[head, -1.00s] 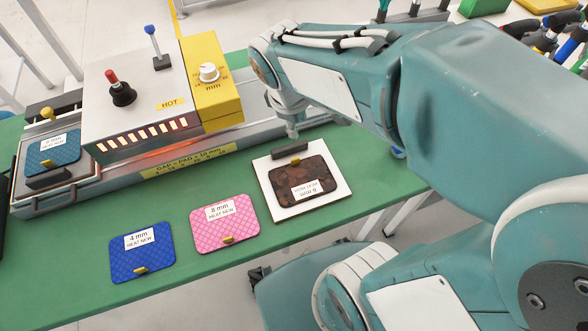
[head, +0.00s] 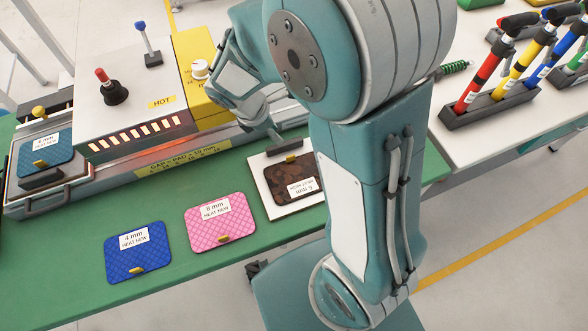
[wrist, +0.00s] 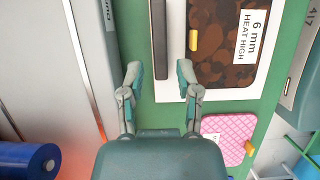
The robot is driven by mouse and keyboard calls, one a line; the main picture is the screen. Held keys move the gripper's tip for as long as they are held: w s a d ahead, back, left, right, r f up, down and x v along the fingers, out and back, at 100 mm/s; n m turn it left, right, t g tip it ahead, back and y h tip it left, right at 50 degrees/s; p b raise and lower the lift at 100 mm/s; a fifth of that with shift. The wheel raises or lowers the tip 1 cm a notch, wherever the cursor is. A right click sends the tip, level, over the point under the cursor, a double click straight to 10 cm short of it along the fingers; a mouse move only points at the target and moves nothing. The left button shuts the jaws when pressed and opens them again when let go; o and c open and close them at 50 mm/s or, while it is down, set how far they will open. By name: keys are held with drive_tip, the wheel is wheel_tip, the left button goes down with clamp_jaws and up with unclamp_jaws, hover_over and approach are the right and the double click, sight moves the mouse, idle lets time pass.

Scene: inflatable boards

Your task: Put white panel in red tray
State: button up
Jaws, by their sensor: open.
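The white panel (head: 259,183) lies on the green table, with a dark bar handle (head: 284,146) along its far edge. A brown mottled pad (head: 290,184) labelled 6 mm rests on it; my arm hides its right part in the head view. In the wrist view the white panel (wrist: 172,45) and bar (wrist: 158,40) lie just ahead of my gripper (wrist: 160,78). My gripper is open and empty, its fingers spread either side of the bar's line; I cannot tell its height above the panel. I see no red tray.
A grey heater box (head: 140,100) marked HOT with a yellow knob block (head: 202,80) stands behind the panel. A pink pad (head: 221,222) and a blue pad (head: 138,252) lie to the left. A rack of coloured pumps (head: 490,105) stands on a white table at right.

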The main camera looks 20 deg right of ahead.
sight(283, 144)
drive_tip(key=x, duration=0.7)
drive_tip(key=shift+a+f, duration=0.15)
drive_tip(key=shift+f, duration=0.1)
clamp_jaws()
